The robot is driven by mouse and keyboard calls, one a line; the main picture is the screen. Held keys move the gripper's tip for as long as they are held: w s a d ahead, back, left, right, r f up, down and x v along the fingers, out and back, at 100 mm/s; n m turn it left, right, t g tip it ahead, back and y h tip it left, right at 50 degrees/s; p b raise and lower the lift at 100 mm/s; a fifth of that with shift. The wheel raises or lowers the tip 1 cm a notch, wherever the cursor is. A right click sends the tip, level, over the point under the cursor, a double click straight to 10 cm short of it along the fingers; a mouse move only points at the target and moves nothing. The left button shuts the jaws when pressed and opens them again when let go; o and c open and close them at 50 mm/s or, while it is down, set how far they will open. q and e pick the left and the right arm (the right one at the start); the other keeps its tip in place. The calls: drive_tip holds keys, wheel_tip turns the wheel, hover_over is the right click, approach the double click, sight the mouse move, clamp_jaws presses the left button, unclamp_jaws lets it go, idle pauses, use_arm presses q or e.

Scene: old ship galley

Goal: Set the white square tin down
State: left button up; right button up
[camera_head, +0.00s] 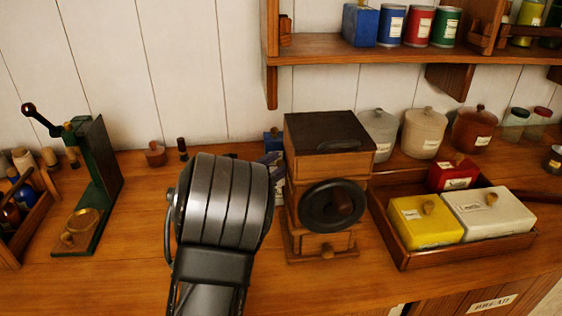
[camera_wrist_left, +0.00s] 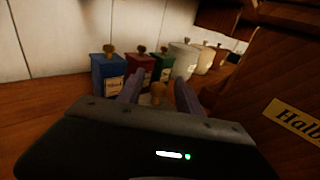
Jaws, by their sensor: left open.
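A white square tin (camera_head: 490,213) with a wooden knob sits in the wooden tray (camera_head: 402,252) at the right of the head view, beside a yellow tin (camera_head: 425,221). My left gripper (camera_wrist_left: 158,82) is open in the left wrist view. My right gripper is not in view.
The grinder (camera_head: 330,155) stands close to the right of my left arm. Blue (camera_wrist_left: 108,76), red (camera_wrist_left: 141,65) and green (camera_wrist_left: 164,66) tins stand beyond the fingers. A green press (camera_head: 90,185) stands at left. Counter between press and arm is mostly clear.

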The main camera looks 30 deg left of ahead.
use_arm(q)
drive_tip(key=s+a+p, duration=0.1)
drive_tip(key=s, duration=1)
drive_tip(key=shift+s+a+r+p, duration=0.2)
drive_tip(key=shift+a+r+p, duration=0.05)
drive_tip(key=shift+p, duration=0.15)
drive_tip(key=shift+o, duration=0.5)
